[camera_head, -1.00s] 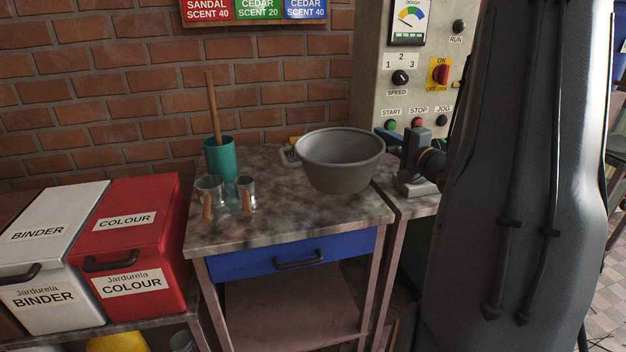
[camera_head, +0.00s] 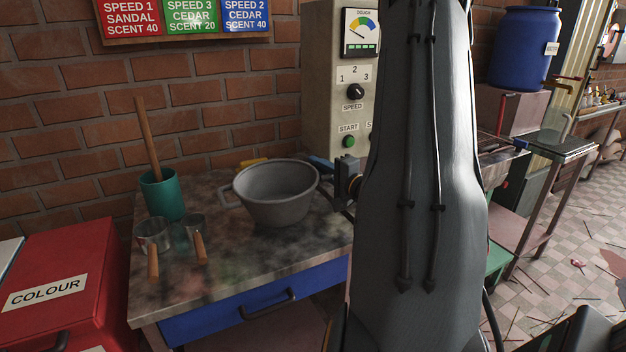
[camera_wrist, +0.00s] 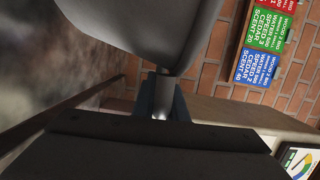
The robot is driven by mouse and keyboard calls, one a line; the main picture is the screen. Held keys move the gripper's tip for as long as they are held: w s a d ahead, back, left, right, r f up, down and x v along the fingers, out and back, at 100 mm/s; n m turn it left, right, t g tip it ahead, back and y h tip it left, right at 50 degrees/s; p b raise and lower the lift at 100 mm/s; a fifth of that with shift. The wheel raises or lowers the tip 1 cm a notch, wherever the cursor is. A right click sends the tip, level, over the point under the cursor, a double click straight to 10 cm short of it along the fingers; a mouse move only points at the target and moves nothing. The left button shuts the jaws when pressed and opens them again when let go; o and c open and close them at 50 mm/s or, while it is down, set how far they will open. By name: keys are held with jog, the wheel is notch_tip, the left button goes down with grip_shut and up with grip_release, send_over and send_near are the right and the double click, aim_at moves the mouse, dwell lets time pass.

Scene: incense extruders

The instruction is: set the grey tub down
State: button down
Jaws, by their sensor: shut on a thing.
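The grey tub (camera_head: 278,205) is a wide, round bowl with an open top and a loop handle on its left side. It is upright over the right part of the mottled worktop (camera_head: 215,285). Dark shading lies below it, and I cannot tell whether its base touches the top. My gripper (camera_head: 326,166) is at the tub's right side, partly hidden by my arm. In the wrist view the blue fingers (camera_wrist: 164,98) are shut on a grey handle stub beside the tub wall (camera_wrist: 150,30).
A teal pot (camera_head: 163,197) with a wooden stick and two metal cups (camera_head: 153,232) with wooden handles stand left of the tub. A control box (camera_head: 328,75) stands behind right. A red COLOUR bin (camera_head: 60,260) is left. The worktop's front is clear.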

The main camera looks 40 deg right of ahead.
notch_tip(320, 180, down, 4)
jog(key=shift+r, duration=0.2)
jog(key=c, duration=1.8)
grip_release()
jog(key=shift+o, duration=0.2)
jog(key=s, duration=1.2)
jog(key=shift+a+r+b, duration=0.1)
jog(key=shift+a+b, duration=0.1)
jog(key=shift+b, duration=0.1)
jog(key=shift+a, duration=0.1)
